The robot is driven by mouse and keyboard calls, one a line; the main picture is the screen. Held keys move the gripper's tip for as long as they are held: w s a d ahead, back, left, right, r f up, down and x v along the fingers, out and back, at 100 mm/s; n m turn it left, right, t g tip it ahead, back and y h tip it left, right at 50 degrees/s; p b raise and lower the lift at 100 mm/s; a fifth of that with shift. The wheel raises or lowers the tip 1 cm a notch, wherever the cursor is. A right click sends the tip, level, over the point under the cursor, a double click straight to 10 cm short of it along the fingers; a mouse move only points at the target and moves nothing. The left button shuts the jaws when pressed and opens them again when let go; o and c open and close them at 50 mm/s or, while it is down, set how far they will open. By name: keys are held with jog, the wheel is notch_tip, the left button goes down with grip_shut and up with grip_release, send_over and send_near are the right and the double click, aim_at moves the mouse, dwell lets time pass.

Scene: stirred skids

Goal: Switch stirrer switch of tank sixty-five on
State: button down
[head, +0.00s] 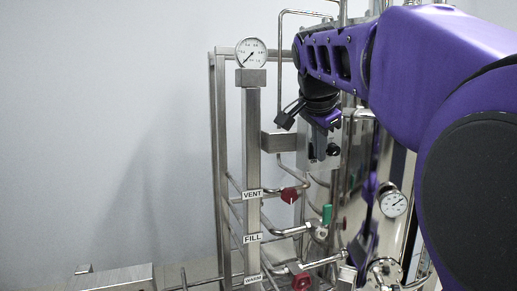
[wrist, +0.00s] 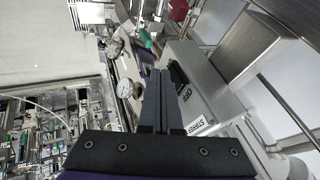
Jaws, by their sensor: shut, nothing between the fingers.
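The stirrer switch box, a grey metal housing (wrist: 205,95), is right of my fingers in the wrist view. It bears a label reading STIRRER (wrist: 198,126) and a mark reading OFF (wrist: 185,94). A black switch handle (wrist: 177,72) stands on its face, close beside my fingertips; I cannot tell whether they touch. My gripper (wrist: 160,73) is shut and empty, its two fingers side by side. In the head view the box (head: 303,150) is partly behind my gripper, with a black knob-like part (head: 333,150) near it. No tank number is readable.
A steel post (head: 252,150) carries a gauge (head: 251,52) and VENT and FILL labels left of my arm. Red valve handles (head: 289,195) and a green handle (head: 327,213) sit below. Pipes crowd the right side; the wall side at left is open.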

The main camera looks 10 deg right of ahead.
jog(key=shift+a, duration=0.1)
dwell(0.3)
jog(key=shift+w, duration=0.15)
jog(key=shift+r+p, duration=0.8)
jog(key=shift+p, duration=0.2)
